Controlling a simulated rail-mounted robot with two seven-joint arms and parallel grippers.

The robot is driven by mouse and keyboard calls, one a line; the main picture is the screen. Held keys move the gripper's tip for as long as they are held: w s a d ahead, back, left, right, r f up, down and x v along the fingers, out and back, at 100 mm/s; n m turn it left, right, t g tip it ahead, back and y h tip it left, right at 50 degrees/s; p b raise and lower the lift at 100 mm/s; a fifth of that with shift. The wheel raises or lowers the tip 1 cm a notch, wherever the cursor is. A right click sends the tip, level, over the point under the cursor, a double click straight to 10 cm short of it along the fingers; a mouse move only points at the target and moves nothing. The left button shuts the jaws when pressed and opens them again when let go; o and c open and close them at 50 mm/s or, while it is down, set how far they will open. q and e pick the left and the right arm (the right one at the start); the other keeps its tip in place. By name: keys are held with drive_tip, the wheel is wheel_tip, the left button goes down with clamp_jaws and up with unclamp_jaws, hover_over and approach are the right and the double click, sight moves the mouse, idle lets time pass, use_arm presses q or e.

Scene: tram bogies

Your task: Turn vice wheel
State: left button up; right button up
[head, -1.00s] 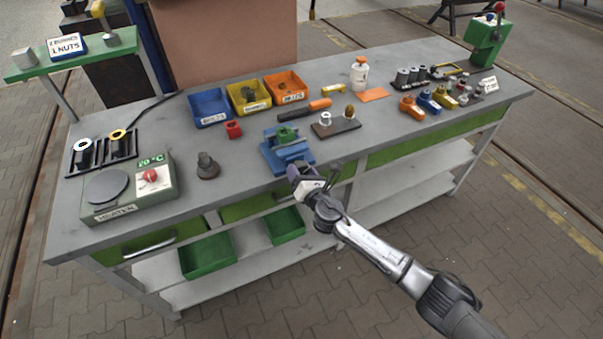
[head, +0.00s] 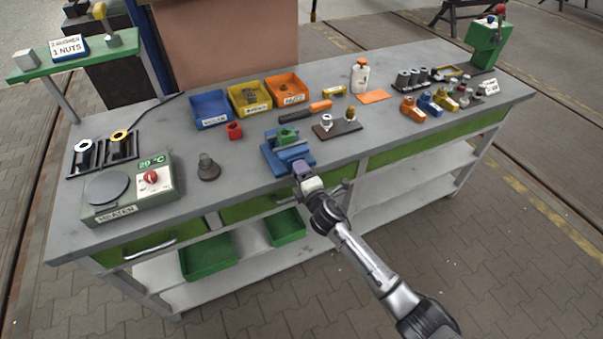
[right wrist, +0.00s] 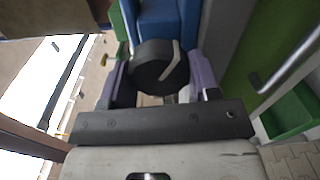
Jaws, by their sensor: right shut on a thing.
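The blue vice (head: 285,152) stands at the front edge of the grey workbench, with a green part (head: 287,136) at its top. Its blue body also shows at the top of the right wrist view (right wrist: 165,20). The vice wheel (right wrist: 157,68) is a dark round knob with a pale line on its face. My right gripper (head: 303,174) is at the front of the vice. In the right wrist view my right gripper (right wrist: 160,82) has its purple-grey fingers on both sides of the wheel, shut on it. In the head view the wheel is hidden behind the gripper. My left gripper is not in view.
Blue, yellow and orange bins (head: 287,90) stand behind the vice. A heater box (head: 130,187) and a dark round-based part (head: 208,168) stand to its left. A dark board (head: 336,128) with small parts lies to its right. A drawer handle (right wrist: 290,55) is close by the gripper.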

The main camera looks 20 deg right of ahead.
drive_tip(key=m, duration=0.3)
drive_tip(key=shift+r+m+p, duration=0.1)
drive_tip(key=shift+m+p, duration=0.3)
drive_tip(key=m+p, duration=0.1)
drive_tip(key=m, duration=0.1)
drive_tip(key=shift+m, duration=0.3)
drive_tip(key=m+p, duration=0.1)
drive_tip(key=m, duration=0.1)
drive_tip(key=shift+r+m, duration=0.1)
drive_tip(key=shift+m, duration=0.3)
drive_tip(key=m+p, duration=0.1)
drive_tip(key=m, duration=0.2)
drive_tip(key=shift+m, duration=0.5)
drive_tip(key=shift+p, duration=0.3)
drive_tip(key=shift+d, duration=0.1)
